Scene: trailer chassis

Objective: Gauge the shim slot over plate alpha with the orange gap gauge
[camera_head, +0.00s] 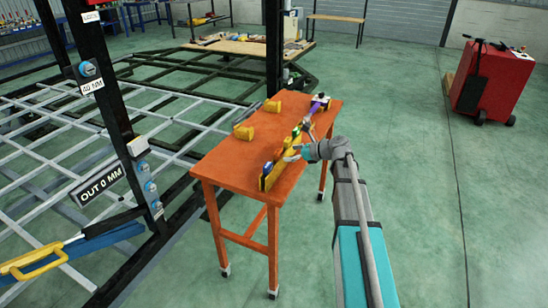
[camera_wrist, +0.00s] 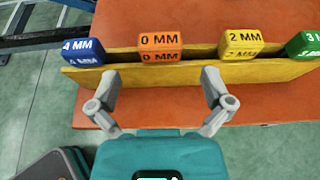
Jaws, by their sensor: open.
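The orange gap gauge (camera_wrist: 160,42), marked 0 MM, stands in a yellow wooden rack (camera_wrist: 88,80) on the orange table (camera_wrist: 240,112), between a blue 4 MM gauge (camera_wrist: 83,46) and a yellow 2 MM gauge (camera_wrist: 241,38). A green 3 MM gauge (camera_wrist: 305,42) is cut off at the right edge. My gripper (camera_wrist: 160,75) is open and empty, its fingers apart on the near side of the rack, roughly centred on the orange gauge. In the head view my gripper (camera_head: 296,153) is over the table beside the rack, small and partly hidden. I cannot make out plate alpha or the shim slot.
A dark post (camera_head: 103,75) with 40 MM and OUT 0 MM labels stands left of the table, by the trailer's grey lattice frame (camera_head: 50,150). Yellow blocks (camera_head: 243,131) lie on the table. A red cart (camera_head: 490,85) stands far right. The green floor between is clear.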

